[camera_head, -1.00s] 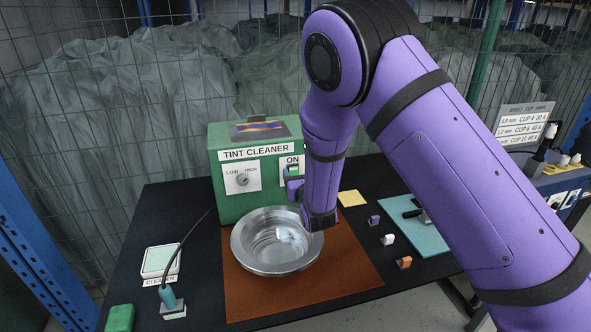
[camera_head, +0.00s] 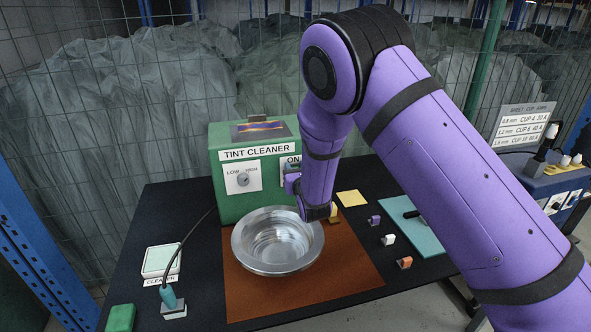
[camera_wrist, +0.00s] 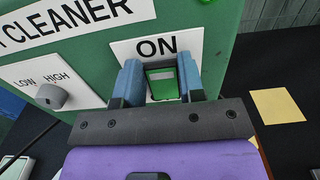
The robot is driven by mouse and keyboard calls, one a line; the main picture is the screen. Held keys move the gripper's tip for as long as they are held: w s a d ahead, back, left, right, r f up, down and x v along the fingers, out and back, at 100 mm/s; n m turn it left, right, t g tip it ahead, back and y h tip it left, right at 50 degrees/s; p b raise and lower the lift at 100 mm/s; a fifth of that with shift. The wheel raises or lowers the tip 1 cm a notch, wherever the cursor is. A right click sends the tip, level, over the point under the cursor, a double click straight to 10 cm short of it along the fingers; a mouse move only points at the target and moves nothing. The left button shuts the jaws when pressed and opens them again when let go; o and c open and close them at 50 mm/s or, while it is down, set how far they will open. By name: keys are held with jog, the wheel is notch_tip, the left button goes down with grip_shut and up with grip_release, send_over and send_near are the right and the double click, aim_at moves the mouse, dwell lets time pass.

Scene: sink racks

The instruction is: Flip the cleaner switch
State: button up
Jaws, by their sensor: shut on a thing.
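The green tint cleaner box (camera_head: 230,203) stands at the back of the table, behind the metal bowl. Its switch (camera_wrist: 163,84) is a green rocker on a white plate under the word ON in the wrist view. My gripper (camera_wrist: 161,82) is shut on the switch, with one blue finger on each side. In the head view my gripper (camera_head: 292,181) is at the box's front right, and my wrist hides most of the switch plate. A grey LOW/HIGH knob (camera_wrist: 51,96) is left of the switch.
The metal bowl (camera_head: 277,242) sits on a brown mat (camera_head: 345,276) close below my wrist. A cleaner pad (camera_head: 161,260) and a corded tool (camera_head: 168,297) are at the left. Small blocks and a teal mat (camera_head: 428,240) lie to the right.

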jog(key=shift+s+d+f+t+y, duration=0.1)
jog(key=shift+s+f+t+y, duration=0.1)
jog(key=shift+t, duration=0.6)
jog(key=shift+s+f+t+y, duration=0.1)
jog(key=shift+f+t+y, duration=0.1)
jog(key=shift+t, duration=0.6)
jog(key=o, duration=0.9)
jog(key=shift+o, duration=0.2)
jog(key=shift+s, duration=0.1)
jog(key=shift+s+d+f, duration=0.1)
jog(key=shift+s, duration=0.15)
jog(key=s+r+v, duration=0.1)
jog(key=r+v, duration=0.2)
jog(key=v, duration=1.2)
jog(key=shift+s+d, duration=0.25)
jog(key=shift+s, duration=0.05)
